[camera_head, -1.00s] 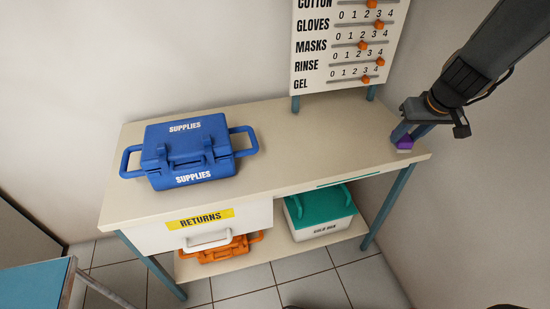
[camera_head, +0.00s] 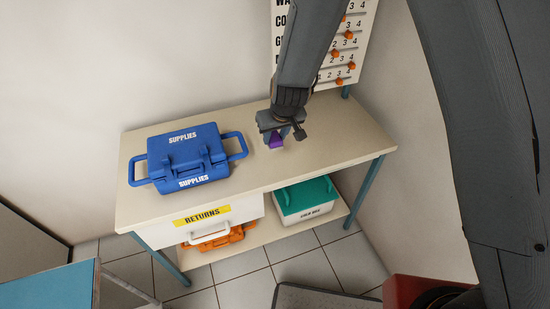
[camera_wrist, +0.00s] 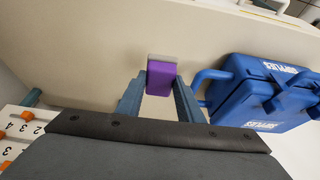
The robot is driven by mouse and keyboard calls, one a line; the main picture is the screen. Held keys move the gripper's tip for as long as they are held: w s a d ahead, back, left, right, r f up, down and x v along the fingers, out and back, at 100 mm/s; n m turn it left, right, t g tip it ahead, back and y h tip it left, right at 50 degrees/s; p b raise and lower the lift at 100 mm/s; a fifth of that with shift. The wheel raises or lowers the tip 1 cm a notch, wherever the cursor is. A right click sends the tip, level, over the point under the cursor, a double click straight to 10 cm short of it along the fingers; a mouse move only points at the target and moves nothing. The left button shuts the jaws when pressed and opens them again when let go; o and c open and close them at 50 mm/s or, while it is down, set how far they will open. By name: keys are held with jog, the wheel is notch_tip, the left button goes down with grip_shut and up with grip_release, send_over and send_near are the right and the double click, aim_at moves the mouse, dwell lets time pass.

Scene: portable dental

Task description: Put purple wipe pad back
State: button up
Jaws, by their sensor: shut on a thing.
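The purple wipe pad (camera_head: 275,141) is a small purple block with a pale layer on its far side. My gripper (camera_head: 279,136) is shut on it and holds it over the table, just right of the blue supplies box; the exact height above the top is hard to tell. In the wrist view the pad (camera_wrist: 161,79) sits between the two blue-grey fingertips. The blue supplies box (camera_head: 187,157), with its lid closed, stands on the table's left half. A drawer labelled RETURNS (camera_head: 228,209) is shut under the tabletop.
The table's right part (camera_head: 335,140) is bare. A counting board (camera_head: 350,50) with orange sliders stands at the back, partly behind my arm. A green-lidded cold box (camera_head: 307,201) and an orange case (camera_head: 212,237) are on the lower shelf.

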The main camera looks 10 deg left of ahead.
jog(key=shift+f+b, duration=4.75)
jog(key=shift+b, duration=0.3)
jog(key=shift+f, duration=0.1)
jog(key=o, duration=1.1)
